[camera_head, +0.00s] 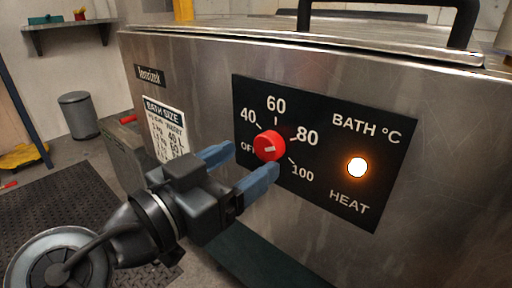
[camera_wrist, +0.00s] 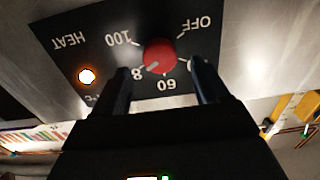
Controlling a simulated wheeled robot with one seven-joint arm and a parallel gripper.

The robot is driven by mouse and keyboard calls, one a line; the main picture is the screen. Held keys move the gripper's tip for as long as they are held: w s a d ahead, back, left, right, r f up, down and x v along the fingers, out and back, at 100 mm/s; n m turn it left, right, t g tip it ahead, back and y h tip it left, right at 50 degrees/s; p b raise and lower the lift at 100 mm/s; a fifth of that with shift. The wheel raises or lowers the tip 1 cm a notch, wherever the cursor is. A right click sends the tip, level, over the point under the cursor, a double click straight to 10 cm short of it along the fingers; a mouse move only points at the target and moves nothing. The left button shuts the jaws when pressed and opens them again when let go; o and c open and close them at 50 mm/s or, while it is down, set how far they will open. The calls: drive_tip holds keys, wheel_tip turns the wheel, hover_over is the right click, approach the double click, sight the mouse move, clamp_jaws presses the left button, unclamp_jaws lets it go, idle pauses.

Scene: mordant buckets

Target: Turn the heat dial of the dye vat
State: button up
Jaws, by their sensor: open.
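The heat dial (camera_head: 267,144) is a round red knob on the black panel (camera_head: 390,135) of the steel dye vat (camera_head: 440,110). Its white pointer mark faces toward 80. In the wrist view the dial (camera_wrist: 161,54) appears upside down, with its pointer toward the 80 mark. My gripper (camera_head: 255,157) is open in front of the panel. Its two blue fingers stand on either side of the dial, and the wrist view (camera_wrist: 160,69) shows gaps between each finger and the knob. How far the tips reach along the knob is hard to tell.
A heat lamp (camera_head: 357,167) glows orange right of the dial. A bath size chart (camera_head: 166,130) is on the vat's front at left. The lid handle (camera_head: 385,5) rises above the vat. A grey bin (camera_head: 79,115) stands by the far wall, beyond a dark floor mat (camera_head: 65,190).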

drive_tip(key=v, duration=0.3)
drive_tip(key=shift+s+a+p, duration=0.1)
drive_tip(key=shift+s+p, duration=0.05)
drive_tip(key=shift+p, duration=0.15)
